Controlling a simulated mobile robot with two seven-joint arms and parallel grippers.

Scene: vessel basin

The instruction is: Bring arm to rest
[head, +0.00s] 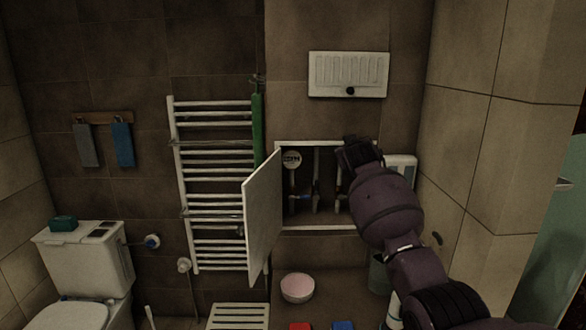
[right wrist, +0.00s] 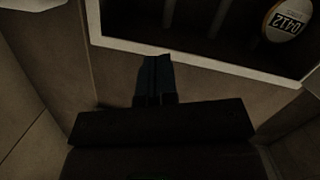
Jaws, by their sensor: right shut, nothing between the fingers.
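My right arm comes up from the lower right in the head view, with its right gripper (head: 360,150) in front of the right part of an open wall cabinet (head: 335,229). In the right wrist view the fingers of the right gripper (right wrist: 154,80) are together, with nothing between them. They point at the wall just beside the cabinet frame (right wrist: 190,57). The cabinet's white door (head: 263,215) stands open to the left. A round meter (head: 291,160) and pipes show inside; the meter, reading 0412, also shows in the right wrist view (right wrist: 287,21). My left gripper is not in view.
A toilet (head: 85,270) stands at the far left. A pink bowl (head: 297,287) and a slatted stool (head: 238,316) are below. A white panel (head: 348,74) is above the cabinet.

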